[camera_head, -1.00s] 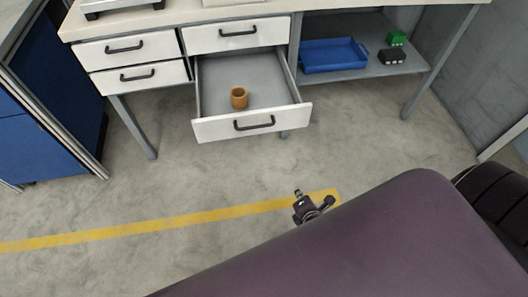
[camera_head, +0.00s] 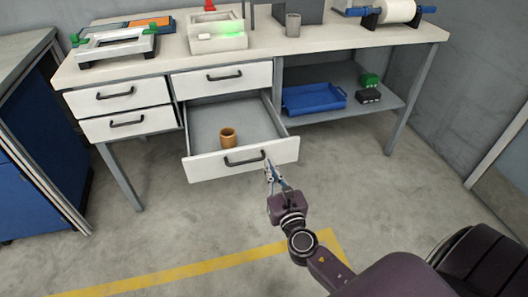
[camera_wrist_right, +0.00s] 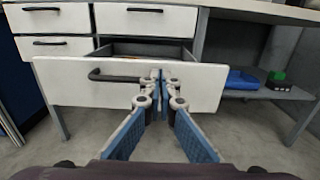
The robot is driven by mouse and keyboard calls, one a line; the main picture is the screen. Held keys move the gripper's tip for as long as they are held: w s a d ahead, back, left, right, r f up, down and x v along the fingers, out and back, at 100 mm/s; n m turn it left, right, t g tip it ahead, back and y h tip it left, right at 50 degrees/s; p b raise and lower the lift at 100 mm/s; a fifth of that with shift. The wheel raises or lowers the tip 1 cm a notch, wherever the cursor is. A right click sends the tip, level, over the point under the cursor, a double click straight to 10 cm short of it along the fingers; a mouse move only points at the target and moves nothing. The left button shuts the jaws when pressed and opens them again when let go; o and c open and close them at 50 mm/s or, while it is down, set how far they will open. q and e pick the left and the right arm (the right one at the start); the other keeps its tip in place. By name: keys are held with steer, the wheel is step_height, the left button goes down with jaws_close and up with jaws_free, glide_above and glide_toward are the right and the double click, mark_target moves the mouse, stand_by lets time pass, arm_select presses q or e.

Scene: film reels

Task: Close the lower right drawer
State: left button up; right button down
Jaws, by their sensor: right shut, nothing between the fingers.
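The lower right drawer (camera_head: 283,153) stands pulled out below the workbench top, with its white front and dark bar handle (camera_head: 245,157). A small orange-brown cup (camera_head: 228,138) sits inside it. My right gripper (camera_head: 269,167) is shut and empty, with its tips at the drawer front just right of the handle. In the right wrist view the fingertips (camera_wrist_right: 160,78) overlap the drawer front (camera_wrist_right: 205,88), right of the handle (camera_wrist_right: 115,77); I cannot tell for sure whether they touch it. My left gripper is not in view.
The upper right drawer (camera_head: 200,83) and both left drawers (camera_head: 117,97) are closed. A blue tray (camera_head: 314,99) and green and black blocks (camera_head: 369,80) are on the shelf at right. A blue cabinet (camera_head: 40,170) stands at left. The floor before the drawer is clear.

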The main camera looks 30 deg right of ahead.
mark_target(262, 146)
steer(key=x, duration=0.5)
steer(key=shift+w, duration=0.4)
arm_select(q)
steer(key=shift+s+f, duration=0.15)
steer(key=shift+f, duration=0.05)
arm_select(e)
steer(key=shift+w+d, duration=0.15)
steer(key=shift+w, duration=0.35)
